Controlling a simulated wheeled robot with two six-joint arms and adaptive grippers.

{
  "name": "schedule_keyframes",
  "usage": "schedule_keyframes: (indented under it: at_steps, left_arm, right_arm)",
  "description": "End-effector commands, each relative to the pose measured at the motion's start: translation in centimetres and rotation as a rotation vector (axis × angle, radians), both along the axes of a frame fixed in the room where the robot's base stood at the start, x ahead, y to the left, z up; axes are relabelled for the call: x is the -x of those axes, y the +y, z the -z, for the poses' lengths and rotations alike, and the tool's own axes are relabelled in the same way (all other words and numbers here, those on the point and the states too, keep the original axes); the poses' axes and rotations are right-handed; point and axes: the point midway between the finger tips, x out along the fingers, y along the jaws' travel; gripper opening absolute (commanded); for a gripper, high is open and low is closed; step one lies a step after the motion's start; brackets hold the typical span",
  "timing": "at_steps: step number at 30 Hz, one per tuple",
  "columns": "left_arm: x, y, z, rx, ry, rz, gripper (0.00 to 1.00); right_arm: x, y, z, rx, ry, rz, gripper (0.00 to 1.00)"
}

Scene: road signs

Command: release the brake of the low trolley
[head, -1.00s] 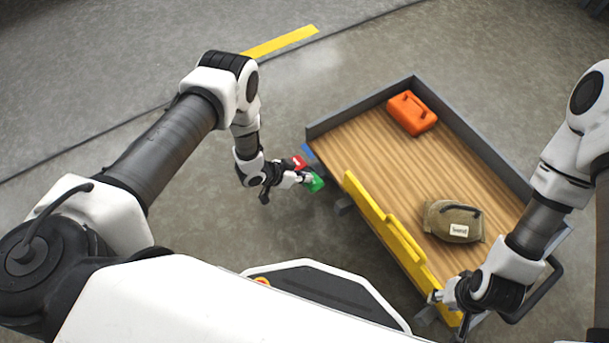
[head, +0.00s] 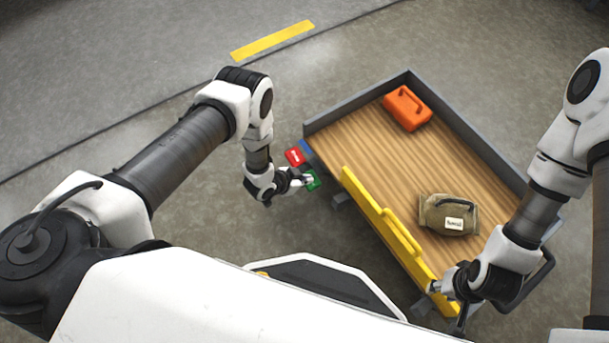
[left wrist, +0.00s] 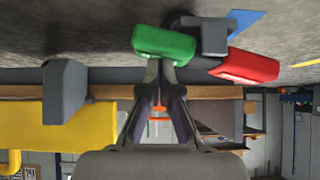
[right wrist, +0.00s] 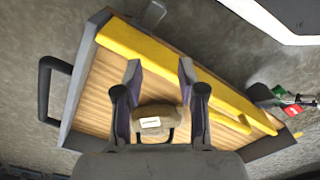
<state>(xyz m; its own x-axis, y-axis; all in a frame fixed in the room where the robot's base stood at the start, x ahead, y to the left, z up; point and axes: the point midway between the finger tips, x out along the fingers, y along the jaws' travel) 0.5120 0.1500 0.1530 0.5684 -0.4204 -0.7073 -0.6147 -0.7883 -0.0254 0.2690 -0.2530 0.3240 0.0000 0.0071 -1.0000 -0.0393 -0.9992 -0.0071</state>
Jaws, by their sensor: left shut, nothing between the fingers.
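The low trolley (head: 380,135) has a wood deck, grey rims and a yellow side board (head: 372,212). At its left end are a red pedal (head: 294,156) and a green pedal (head: 313,183). In the left wrist view the green pedal (left wrist: 163,43) is right at my left fingertips and the red pedal (left wrist: 245,67) is beside it. My left gripper (head: 305,180) is shut and empty, at the green pedal; I cannot tell whether they touch. My right gripper (head: 436,287) is near the yellow board's front end. In the right wrist view (right wrist: 160,68) its fingers are apart and empty.
On the deck lie an orange case (head: 408,108) and a brown labelled bag (head: 449,214). A dark handle bar (head: 535,283) sticks out at the trolley's near right end. A yellow floor stripe (head: 272,40) is at the back. The floor left of the trolley is clear.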

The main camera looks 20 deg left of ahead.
Motion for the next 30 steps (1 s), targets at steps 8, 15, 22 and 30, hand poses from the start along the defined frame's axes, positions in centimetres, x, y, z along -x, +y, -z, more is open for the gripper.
schedule_keyframes:
  at_steps: [8,15,22,30]
  left_arm:
    - [0.2,-0.2,0.5,0.001,0.001,0.0,0.0]
    - [0.3,-0.3,0.6,0.0,0.003,0.001,0.0]
    - [0.3,-0.3,0.6,0.001,0.005,0.002,0.0]
    - [-0.7,-0.9,-3.4,0.001,-0.002,0.002,0.0]
  right_arm:
    - [0.0,0.0,0.3,0.0,0.0,0.0,0.4]
    - [0.0,0.0,0.3,0.0,0.0,0.0,0.4]
    - [0.0,0.0,0.3,0.0,0.0,0.0,0.4]
    - [0.0,0.0,-2.6,0.0,0.0,0.0,0.4]
